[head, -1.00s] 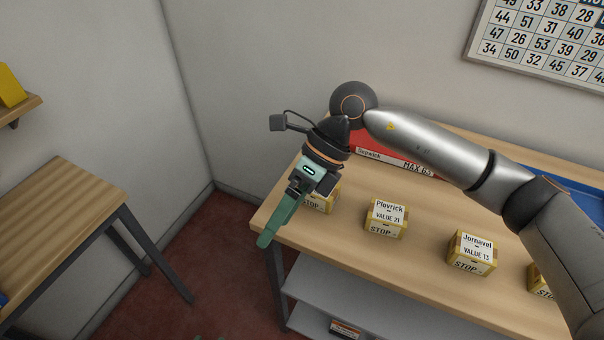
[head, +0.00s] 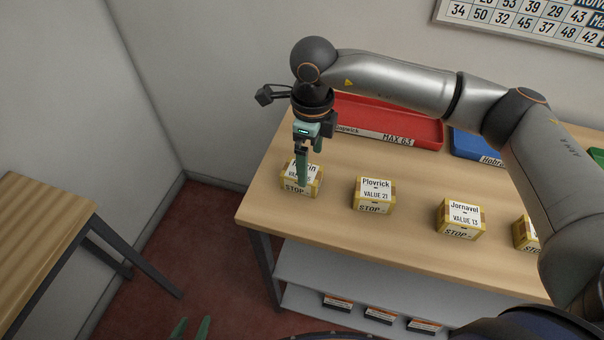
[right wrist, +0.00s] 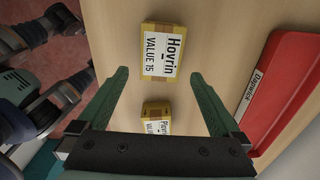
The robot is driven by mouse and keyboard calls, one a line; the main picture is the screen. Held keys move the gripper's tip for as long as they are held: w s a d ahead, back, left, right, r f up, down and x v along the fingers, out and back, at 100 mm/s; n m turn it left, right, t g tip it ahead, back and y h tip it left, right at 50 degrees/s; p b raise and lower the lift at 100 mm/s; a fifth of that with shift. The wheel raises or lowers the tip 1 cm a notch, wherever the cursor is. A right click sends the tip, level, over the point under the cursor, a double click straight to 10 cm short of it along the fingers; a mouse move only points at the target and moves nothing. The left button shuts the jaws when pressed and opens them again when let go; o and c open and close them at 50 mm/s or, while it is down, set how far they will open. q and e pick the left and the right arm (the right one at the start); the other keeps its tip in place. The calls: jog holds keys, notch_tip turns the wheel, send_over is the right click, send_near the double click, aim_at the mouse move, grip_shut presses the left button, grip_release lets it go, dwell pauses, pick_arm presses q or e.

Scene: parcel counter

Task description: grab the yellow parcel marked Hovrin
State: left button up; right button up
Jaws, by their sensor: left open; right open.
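The yellow parcel marked Hovrin (head: 315,180) sits at the left end of the counter, partly hidden by my right gripper (head: 303,181) in the head view. In the right wrist view the label "Hovrin, VALUE 15" on the parcel (right wrist: 158,50) is readable. My right gripper (right wrist: 158,74) is open and points down over it. The parcel lies just past the fingertips, roughly centred between them, and is not gripped.
Yellow parcels marked Plovrick (head: 374,195) and Jornavel (head: 461,217), and another (head: 524,234), stand in a row to the right. Behind are a red tray (head: 425,132) and a blue tray (head: 470,146). A shelf (head: 300,264) holds dark boxes below the counter.

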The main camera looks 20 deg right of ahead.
jog(key=f, duration=0.3)
jog(key=a+f+p, duration=0.1)
jog(key=f, duration=0.1)
jog(key=shift+w, duration=0.35)
jog(key=shift+c, duration=0.4)
jog(key=c, duration=1.3)
jog(key=shift+r, duration=0.1)
jog(key=shift+c, duration=0.5)
